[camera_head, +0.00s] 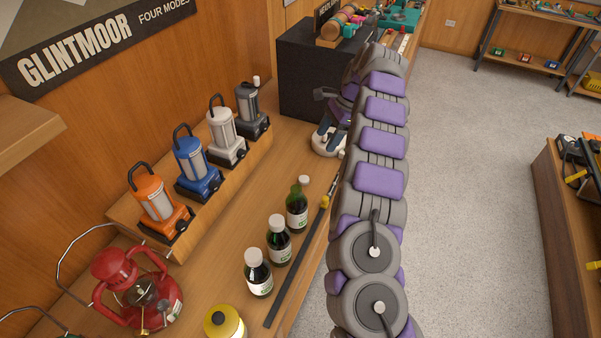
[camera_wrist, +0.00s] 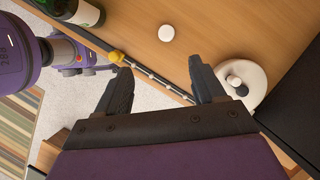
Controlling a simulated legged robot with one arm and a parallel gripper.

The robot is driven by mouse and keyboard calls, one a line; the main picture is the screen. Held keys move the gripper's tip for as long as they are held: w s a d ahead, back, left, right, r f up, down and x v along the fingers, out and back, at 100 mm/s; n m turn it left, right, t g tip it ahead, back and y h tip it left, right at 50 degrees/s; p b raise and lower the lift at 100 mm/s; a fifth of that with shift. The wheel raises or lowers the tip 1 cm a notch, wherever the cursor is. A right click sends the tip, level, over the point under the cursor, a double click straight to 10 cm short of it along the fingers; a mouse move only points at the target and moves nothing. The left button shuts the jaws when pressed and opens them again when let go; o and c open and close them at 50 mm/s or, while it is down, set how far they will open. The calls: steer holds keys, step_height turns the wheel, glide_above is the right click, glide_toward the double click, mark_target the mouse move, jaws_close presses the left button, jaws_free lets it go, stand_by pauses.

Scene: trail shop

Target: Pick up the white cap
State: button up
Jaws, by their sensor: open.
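The white cap (camera_wrist: 166,33) lies flat and alone on the wooden counter in the wrist view, beyond my fingertips and roughly centred between them. In the head view the cap (camera_head: 304,180) shows just behind the neck of the rearmost green bottle (camera_head: 297,210), which looks uncapped. My gripper (camera_wrist: 160,72) is open and empty, its two dark fingers spread wide above the counter's edge. It is apart from the cap. In the head view my arm mostly hides the gripper.
Two white-capped bottles (camera_head: 279,243) stand nearby. A dark rod with a yellow collar (camera_wrist: 117,57) lies along the counter edge. A round white device (camera_wrist: 240,85) stands right of the cap, beside a black box (camera_head: 308,75). Several lanterns (camera_head: 192,170) stand behind. Counter around the cap is clear.

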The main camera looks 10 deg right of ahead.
steer(key=w+f, duration=0.1)
steer(key=b, duration=0.3)
glide_toward(304, 178)
steer(key=f, duration=0.1)
steer(key=a+f, duration=0.1)
steer(key=shift+s+f+m, duration=0.2)
steer(key=shift+f+m, duration=0.1)
steer(key=shift+b+x, duration=1.25)
steer(key=shift+x, duration=1.5)
steer(key=shift+a+r, duration=0.1)
steer(key=shift+c, duration=0.2)
steer(key=c, duration=1.1)
